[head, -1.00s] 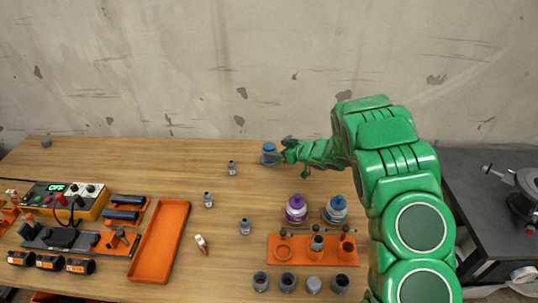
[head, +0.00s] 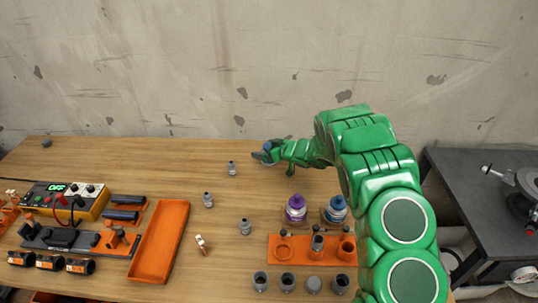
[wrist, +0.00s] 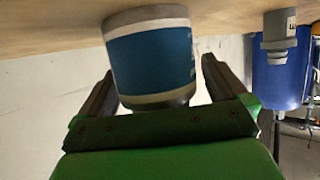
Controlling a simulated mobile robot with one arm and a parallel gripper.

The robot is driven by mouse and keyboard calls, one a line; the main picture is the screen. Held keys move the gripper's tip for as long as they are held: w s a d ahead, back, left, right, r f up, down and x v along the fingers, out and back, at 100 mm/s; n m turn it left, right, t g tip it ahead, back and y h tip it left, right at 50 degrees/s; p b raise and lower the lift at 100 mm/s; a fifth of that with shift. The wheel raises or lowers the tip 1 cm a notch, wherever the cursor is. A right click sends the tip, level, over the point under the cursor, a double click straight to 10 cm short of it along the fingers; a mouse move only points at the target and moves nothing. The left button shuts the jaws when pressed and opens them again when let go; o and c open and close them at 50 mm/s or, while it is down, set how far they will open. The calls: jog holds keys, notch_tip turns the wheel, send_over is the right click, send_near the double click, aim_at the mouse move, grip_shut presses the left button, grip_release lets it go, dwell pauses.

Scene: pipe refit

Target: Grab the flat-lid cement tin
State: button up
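A blue-labelled tin (wrist: 150,55) stands on the table between my gripper's fingers in the wrist view, which looks upside down. Its lid end is partly hidden by my gripper (wrist: 158,88), so I cannot tell the lid's shape. The fingers are open on either side of it, with a gap showing on the right. In the head view my gripper (head: 264,154) is at the back of the table, and only a bit of blue of the tin (head: 268,146) shows behind it. A purple-labelled tin (head: 296,208) and another blue-labelled tin (head: 335,209) stand nearer the front.
Small grey fittings (head: 208,200) stand left of the arm. An orange rack (head: 290,250) holds parts at the front, with several grey cups before it. An orange tray (head: 160,240) and a control box (head: 70,198) are at left. The concrete wall (head: 200,70) is close behind.

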jog(key=c, duration=1.2)
jog(key=shift+c, duration=0.2)
